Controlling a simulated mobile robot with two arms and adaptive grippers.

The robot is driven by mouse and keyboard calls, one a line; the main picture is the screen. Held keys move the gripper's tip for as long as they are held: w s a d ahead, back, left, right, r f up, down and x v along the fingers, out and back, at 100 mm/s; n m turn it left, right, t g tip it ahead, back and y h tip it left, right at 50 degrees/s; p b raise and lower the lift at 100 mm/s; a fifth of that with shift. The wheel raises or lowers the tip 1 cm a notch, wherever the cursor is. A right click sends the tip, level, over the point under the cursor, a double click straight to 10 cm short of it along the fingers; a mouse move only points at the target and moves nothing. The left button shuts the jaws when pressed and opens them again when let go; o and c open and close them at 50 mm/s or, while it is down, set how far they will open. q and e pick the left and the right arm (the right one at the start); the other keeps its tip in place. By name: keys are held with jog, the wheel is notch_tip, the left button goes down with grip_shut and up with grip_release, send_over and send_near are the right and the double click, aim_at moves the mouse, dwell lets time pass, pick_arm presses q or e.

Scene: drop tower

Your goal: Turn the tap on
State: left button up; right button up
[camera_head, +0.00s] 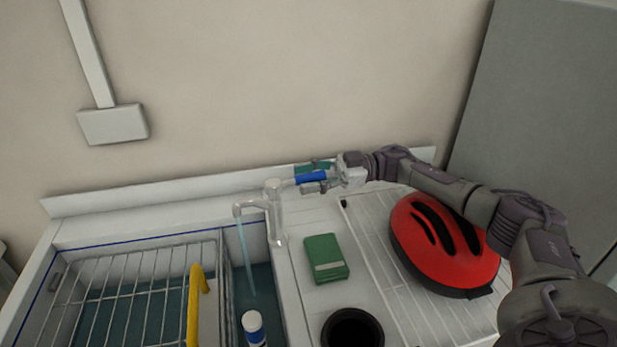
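The pale, shiny tap (276,218) stands at the back of the counter, to the right of the sink. Its spout bends left over the basin, and a thin light-blue stream of water (246,255) falls from it. My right gripper (316,182) is at this blue grip, coming from the right. A finger shows just below the grip; whether the fingers close on it is unclear. My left gripper is not in view.
A wire rack (135,290) and yellow handle (195,305) lie over the sink at left. A white bottle (254,328) stands in the basin. A green box (326,258), black cup (352,330) and red helmet (425,245) crowd the right counter. A wall rises behind.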

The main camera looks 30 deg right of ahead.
jog(key=v, duration=1.2)
dwell(0.3)
